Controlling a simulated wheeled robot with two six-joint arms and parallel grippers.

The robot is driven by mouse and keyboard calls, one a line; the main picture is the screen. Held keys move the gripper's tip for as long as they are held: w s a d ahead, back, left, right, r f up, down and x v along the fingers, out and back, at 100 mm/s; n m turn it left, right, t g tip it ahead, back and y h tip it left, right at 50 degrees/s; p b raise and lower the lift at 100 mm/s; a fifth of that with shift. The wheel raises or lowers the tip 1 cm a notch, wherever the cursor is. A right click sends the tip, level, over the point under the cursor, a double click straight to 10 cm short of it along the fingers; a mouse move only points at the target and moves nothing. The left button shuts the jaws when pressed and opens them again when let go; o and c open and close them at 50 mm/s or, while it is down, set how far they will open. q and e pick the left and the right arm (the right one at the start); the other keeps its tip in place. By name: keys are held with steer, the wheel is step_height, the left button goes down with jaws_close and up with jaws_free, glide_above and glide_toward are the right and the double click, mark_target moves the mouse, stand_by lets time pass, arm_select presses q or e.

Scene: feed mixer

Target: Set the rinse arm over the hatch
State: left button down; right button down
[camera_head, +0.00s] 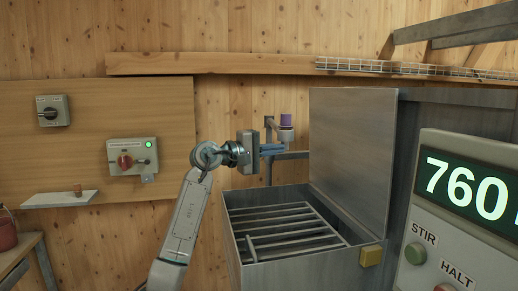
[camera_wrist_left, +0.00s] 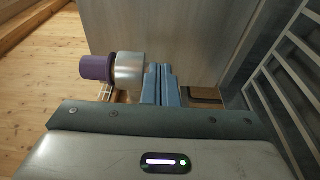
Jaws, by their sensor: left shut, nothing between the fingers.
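The rinse arm (camera_head: 293,155) is a grey bar on a wall bracket, behind and left of the raised lid. Its silver head with a purple cap (camera_head: 286,118) stands at the bar's outer end. The hatch (camera_head: 232,236) is a grey metal box opening with a grille inside, and its lid (camera_head: 350,140) stands upright. My left gripper (camera_head: 281,149) is shut and empty, with its blue fingers just beside the head. In the left wrist view the purple cap (camera_wrist_left: 97,67) and silver head (camera_wrist_left: 130,68) lie left of the fingers (camera_wrist_left: 160,85); I cannot tell whether they touch.
A control box with a display reading 760 (camera_head: 465,190) stands at the right front. A yellow block (camera_head: 371,256) sits on the hatch's front corner. A wooden panel with switches (camera_head: 132,156) and a small shelf (camera_head: 58,199) are at the left.

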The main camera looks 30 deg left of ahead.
arm_select(q)
steer(key=shift+w+d, duration=0.5)
steer(key=shift+d, duration=0.35)
steer(key=shift+w+d, duration=0.5)
steer(key=shift+d, duration=0.35)
steer(key=shift+w+d, duration=0.5)
steer(key=shift+d, duration=0.35)
steer(key=shift+w+d, duration=0.1)
steer(key=shift+w, duration=0.05)
